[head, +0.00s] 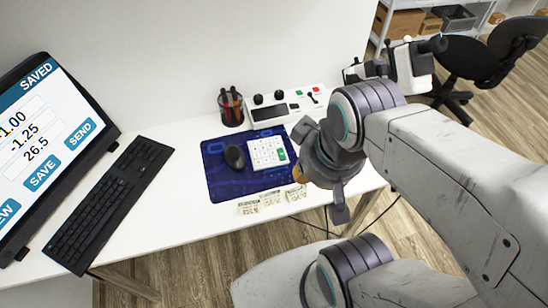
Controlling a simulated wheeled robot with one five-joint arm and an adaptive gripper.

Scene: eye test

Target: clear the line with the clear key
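A white keypad (267,153) with several pale keys and one green key (282,155) lies on a dark blue mat (222,186). The key labels are too small to read, so I cannot tell which is the clear key. A tilted screen (62,115) at the left shows "SAVED", the lines 1.00, -1.25 and 26.5, and the buttons SEND and SAVE. My gripper (320,170) is right of the keypad, seen from behind. Its fingertips are not clear, and I cannot tell its opening or its height above the table.
A dark mouse (235,157) lies left of the keypad. A black keyboard (110,204) lies by the screen. Behind the mat stand a pen cup (231,107) and a control panel (290,103). A yellowish thing (297,174) is mostly hidden.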

